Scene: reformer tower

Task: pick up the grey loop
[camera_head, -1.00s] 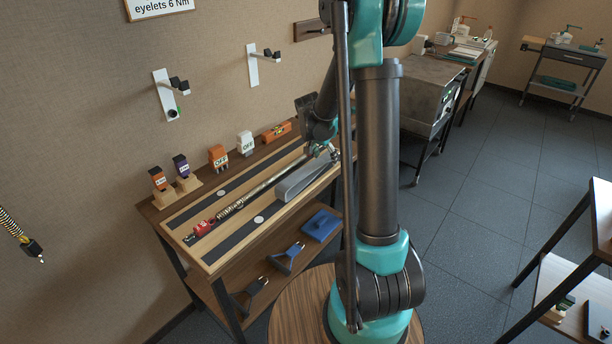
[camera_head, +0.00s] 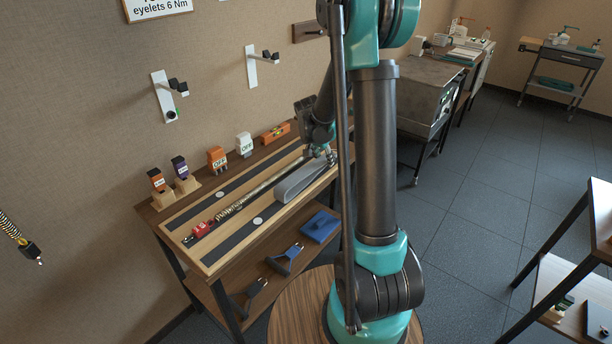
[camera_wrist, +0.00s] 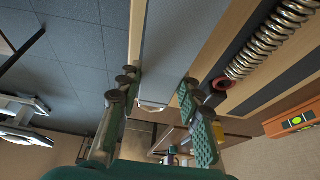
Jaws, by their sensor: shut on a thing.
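The grey loop (camera_head: 297,182), a long flat band, lies on the wooden bench top beside a long metal spring rod (camera_head: 250,194). My gripper (camera_head: 326,156) is at the loop's far right end, partly hidden by my arm in the head view. In the wrist view the grey loop (camera_wrist: 180,45) runs between the two green-padded fingers of my gripper (camera_wrist: 160,86), which are shut on its sides. The loop still appears to rest on the bench; I see no clear gap beneath it.
The spring (camera_wrist: 268,42) with its red end lies close beside one finger. An orange level (camera_head: 275,132) and several small labelled blocks line the bench's back edge. A blue item (camera_head: 320,226) and tools lie on the lower shelf. Open floor is to the right.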

